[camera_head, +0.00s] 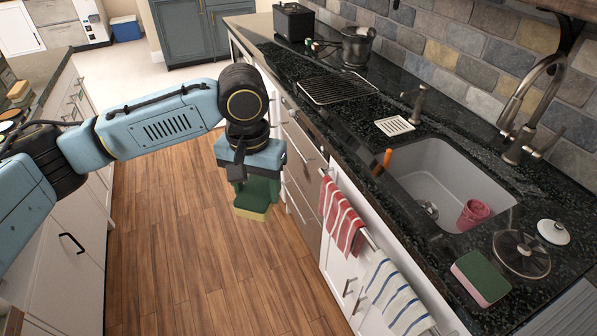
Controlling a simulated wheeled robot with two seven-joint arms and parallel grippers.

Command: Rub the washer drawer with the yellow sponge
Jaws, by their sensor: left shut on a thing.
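My left gripper (257,184) hangs downward over the wood floor, just left of the counter's front. It is shut on a sponge (253,206) with a green upper part and a yellow lower part. The gripper hides part of the sponge. A grey drawer front (301,186) is in the cabinet row to the right of the gripper; I cannot tell for sure that it is the washer drawer. I cannot tell whether the sponge touches the cabinet front. My right gripper is not in view.
A second sponge, pink and green (481,278), lies on the dark counter near the sink (440,165). A red striped towel (341,217) and a blue striped towel (394,298) hang on the front. The wood floor (190,270) is clear.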

